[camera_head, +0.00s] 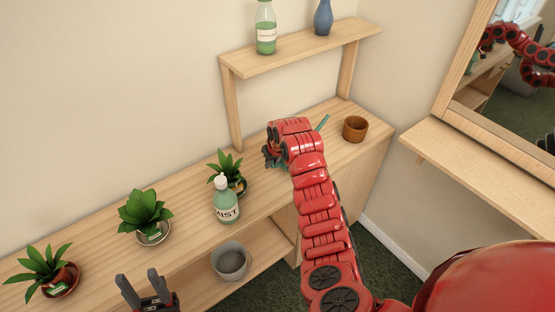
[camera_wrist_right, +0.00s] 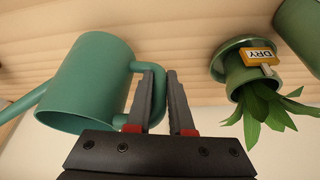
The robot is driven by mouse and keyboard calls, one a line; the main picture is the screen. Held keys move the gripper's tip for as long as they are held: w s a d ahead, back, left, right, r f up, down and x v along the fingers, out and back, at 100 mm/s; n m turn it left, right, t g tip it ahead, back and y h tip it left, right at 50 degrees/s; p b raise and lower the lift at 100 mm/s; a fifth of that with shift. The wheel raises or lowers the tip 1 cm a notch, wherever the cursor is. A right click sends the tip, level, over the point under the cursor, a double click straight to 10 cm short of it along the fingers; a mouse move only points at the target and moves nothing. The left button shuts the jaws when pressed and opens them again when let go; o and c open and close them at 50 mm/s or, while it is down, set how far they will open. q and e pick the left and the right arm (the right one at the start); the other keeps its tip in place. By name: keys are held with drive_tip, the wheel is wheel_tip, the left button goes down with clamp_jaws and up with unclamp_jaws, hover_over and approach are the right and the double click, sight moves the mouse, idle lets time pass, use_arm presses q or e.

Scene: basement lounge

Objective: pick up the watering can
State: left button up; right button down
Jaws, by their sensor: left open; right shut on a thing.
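The teal watering can (camera_wrist_right: 92,82) shows in the right wrist view, with its handle (camera_wrist_right: 133,88) at my fingers and its spout (camera_wrist_right: 22,106) pointing left. My right gripper (camera_wrist_right: 161,74) is shut on the handle. In the head view my right arm hides most of the can; only the thin spout (camera_head: 322,122) shows clearly past the arm. I cannot tell whether the can touches the wooden shelf top (camera_head: 185,192). My left gripper (camera_head: 138,280) is open and empty at the bottom left, in front of the shelf.
A mist bottle (camera_head: 226,203) and a potted plant (camera_head: 222,165) stand left of my right gripper. Two more plants (camera_head: 145,212) (camera_head: 43,270) are further left. A brown pot (camera_head: 355,129) stands at the right. A raised shelf (camera_head: 300,47) holds bottles. A grey pot (camera_head: 231,262) sits lower.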

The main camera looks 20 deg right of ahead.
drive_tip(key=s+a+r+b, duration=0.1)
drive_tip(key=s+a+b, duration=0.1)
drive_tip(key=s+a, duration=0.5)
drive_tip(key=shift+s+a, duration=0.2)
drive_tip(key=shift+a, duration=0.2)
drive_tip(key=c, duration=1.4)
unclamp_jaws()
clamp_jaws()
